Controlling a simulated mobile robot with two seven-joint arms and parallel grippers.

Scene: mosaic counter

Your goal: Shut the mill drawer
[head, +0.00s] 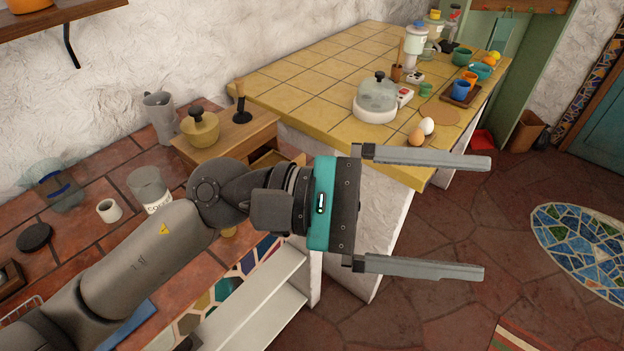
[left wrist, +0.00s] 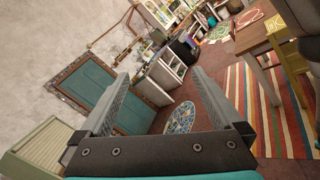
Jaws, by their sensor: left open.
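The mill is a wooden box (head: 255,124) with a brass dome (head: 200,127) and a dark crank with a wooden handle (head: 240,103) on top. It stands on the tiled counter, left of centre in the head view. A light wooden part (head: 272,158), which looks like the drawer standing out, shows at its front. My left arm hides most of it, so how far it is open cannot be told. My left gripper (head: 487,217) is open and empty, to the right of the mill over the floor. Its spread fingers also show in the left wrist view (left wrist: 159,74). The right gripper is out of view.
A yellow tiled counter (head: 300,82) behind holds a glass-domed dish (head: 376,100), eggs (head: 428,126) and cups (head: 460,90). A grey pitcher (head: 160,116), a glass jar (head: 148,188) and a small white cup (head: 109,210) stand left of the mill. White shelving (head: 265,300) lies below my arm.

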